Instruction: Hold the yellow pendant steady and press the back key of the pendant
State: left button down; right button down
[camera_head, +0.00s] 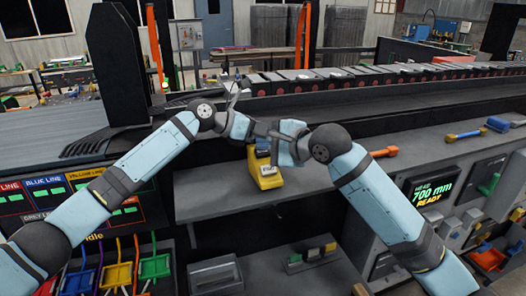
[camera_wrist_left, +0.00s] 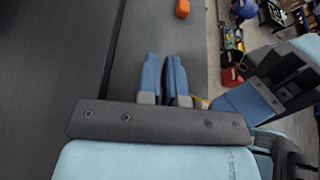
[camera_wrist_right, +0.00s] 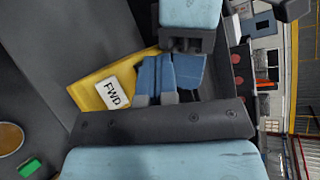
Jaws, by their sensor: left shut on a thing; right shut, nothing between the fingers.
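The yellow pendant (camera_head: 268,182) stands out from beneath my grippers over the grey ledge, a white key on its near face. In the right wrist view the pendant (camera_wrist_right: 88,98) lies left of the fingers, with a white key marked FWD (camera_wrist_right: 115,92). My left gripper (camera_wrist_right: 190,70) reaches down from the top there and is shut on the pendant, its contact mostly hidden. My right gripper (camera_wrist_right: 155,78) is shut and empty, close beside the pendant; in the head view it (camera_head: 284,142) partly covers the pendant's upper end. I cannot see the back key.
The grey ledge (camera_head: 215,195) is clear around the pendant. Coloured bins (camera_head: 118,274) stand at lower left.

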jog(key=shift+f, duration=0.1)
jog(key=shift+w+f, duration=0.2)
jog(key=shift+f, duration=0.1)
jog(key=shift+w+a+f, duration=0.1)
jog(key=shift+w+f, duration=0.15)
jog(key=shift+f, duration=0.15)
dwell(0.8)
pick_arm(q)
jog(key=shift+s+d+r, duration=0.15)
jog(key=shift+s, duration=0.05)
pick_arm(e)
jog(key=shift+w+f, duration=0.1)
jog(key=shift+f, duration=0.35)
jog(key=shift+r, duration=0.1)
pick_arm(q)
jog(key=shift+w, duration=0.1)
pick_arm(e)
jog(key=shift+s+r, duration=0.5)
jog(key=shift+r, duration=0.5)
